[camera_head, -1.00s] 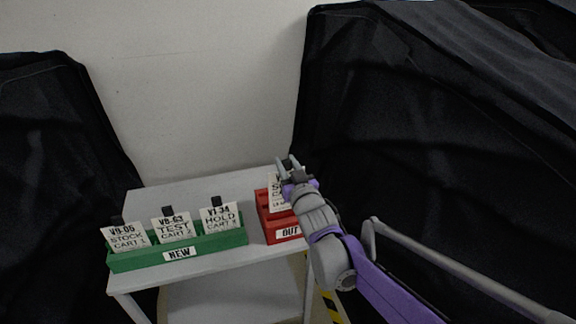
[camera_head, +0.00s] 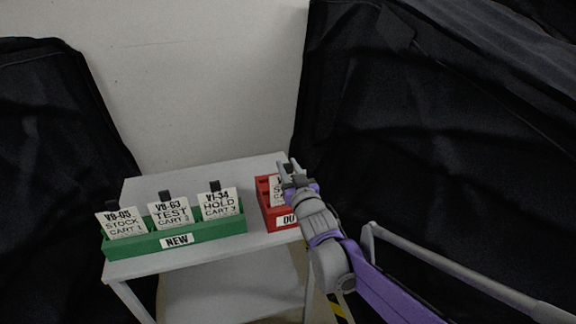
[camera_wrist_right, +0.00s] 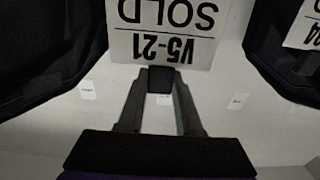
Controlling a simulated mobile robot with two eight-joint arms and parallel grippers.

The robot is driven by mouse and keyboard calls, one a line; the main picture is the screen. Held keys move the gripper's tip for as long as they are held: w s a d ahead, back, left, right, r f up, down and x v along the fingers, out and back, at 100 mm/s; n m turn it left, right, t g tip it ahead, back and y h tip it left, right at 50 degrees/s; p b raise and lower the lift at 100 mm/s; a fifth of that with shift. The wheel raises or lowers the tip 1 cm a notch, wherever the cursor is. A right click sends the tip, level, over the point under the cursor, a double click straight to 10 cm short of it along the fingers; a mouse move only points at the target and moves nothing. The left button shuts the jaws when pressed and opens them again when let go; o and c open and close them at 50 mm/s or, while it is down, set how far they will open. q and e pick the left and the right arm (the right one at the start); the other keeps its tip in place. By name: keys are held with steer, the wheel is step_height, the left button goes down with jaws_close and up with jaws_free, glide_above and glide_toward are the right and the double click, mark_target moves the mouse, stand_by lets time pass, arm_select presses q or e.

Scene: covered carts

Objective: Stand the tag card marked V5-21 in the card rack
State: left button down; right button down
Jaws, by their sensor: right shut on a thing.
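My right gripper (camera_head: 288,168) is shut on the dark tab of the tag card V5-21 (camera_wrist_right: 165,38). In the right wrist view this white card reads V5-21 SOLD, upside down. In the head view the card (camera_head: 275,190) is partly hidden by my gripper and is at the red rack (camera_head: 283,223) labelled OUT. Its lower edge is hidden, so I cannot tell whether it touches the rack's floor. A green rack (camera_head: 225,229) labelled NEW holds three cards: V8-05 (camera_head: 124,223), V8-63 (camera_head: 169,214) and V1-34 (camera_head: 218,204). My left gripper is not in view.
Both racks stand on a light grey cart top (camera_head: 150,188) against a pale wall. Black-covered carts stand on the left (camera_head: 60,150) and right (camera_head: 440,120), the right one close to my right arm. The cart top behind the green rack is clear.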

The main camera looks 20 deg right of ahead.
steer(key=shift+f, duration=0.3)
stand_by(0.4)
steer(key=shift+f+b, duration=0.75)
steer(key=shift+f, duration=0.2)
steer(key=c, duration=0.5)
jaws_free()
steer(key=s, duration=1.1)
steer(key=shift+d, duration=0.15)
steer(key=shift+w, duration=0.1)
